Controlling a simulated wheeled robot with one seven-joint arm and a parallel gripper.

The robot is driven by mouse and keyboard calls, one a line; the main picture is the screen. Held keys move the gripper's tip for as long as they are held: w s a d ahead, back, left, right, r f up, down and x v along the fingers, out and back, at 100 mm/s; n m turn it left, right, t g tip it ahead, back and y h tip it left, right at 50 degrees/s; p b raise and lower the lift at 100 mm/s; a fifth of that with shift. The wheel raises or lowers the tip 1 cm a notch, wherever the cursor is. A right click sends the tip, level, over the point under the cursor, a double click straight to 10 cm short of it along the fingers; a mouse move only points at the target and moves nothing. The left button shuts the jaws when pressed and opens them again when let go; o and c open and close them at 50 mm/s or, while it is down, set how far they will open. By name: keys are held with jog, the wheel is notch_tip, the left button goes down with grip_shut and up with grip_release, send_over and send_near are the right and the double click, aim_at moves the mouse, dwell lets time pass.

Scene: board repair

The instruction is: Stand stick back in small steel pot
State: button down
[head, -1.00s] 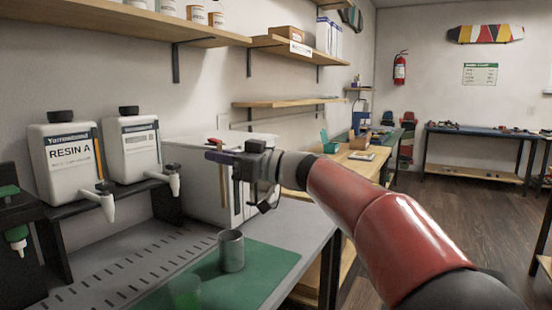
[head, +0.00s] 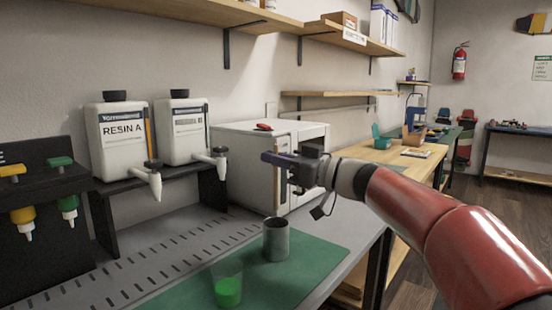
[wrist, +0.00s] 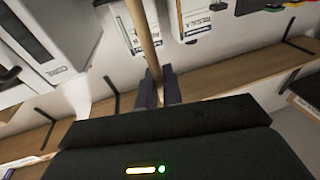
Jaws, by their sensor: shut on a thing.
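The small steel pot (head: 276,242), a grey cylinder, stands upright on the green mat (head: 315,262) in the head view. My gripper (head: 272,160) is above the pot, well clear of its rim. It is shut on a thin wooden stick (wrist: 143,38), which shows clearly between the fingers in the wrist view. In the head view the stick (head: 278,190) hangs down, hard to make out against the white cabinet, with its lower end above the pot. The inside of the pot is mostly hidden.
A clear cup of green liquid (head: 228,290) stands left of the pot. Resin jugs (head: 122,140) with spouts stand on a black rack at left. A white cabinet (head: 240,165) is behind my gripper. Wooden shelves (head: 330,38) hang above.

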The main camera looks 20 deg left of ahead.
aim_at(277, 193)
jog(key=shift+f+b, duration=1.6)
jog(key=shift+f, duration=2.2)
jog(key=c, duration=1.5)
grip_release()
jog(key=shift+d, duration=0.1)
jog(key=v, duration=0.7)
jog(key=shift+d+f, duration=0.1)
jog(key=shift+d, duration=0.25)
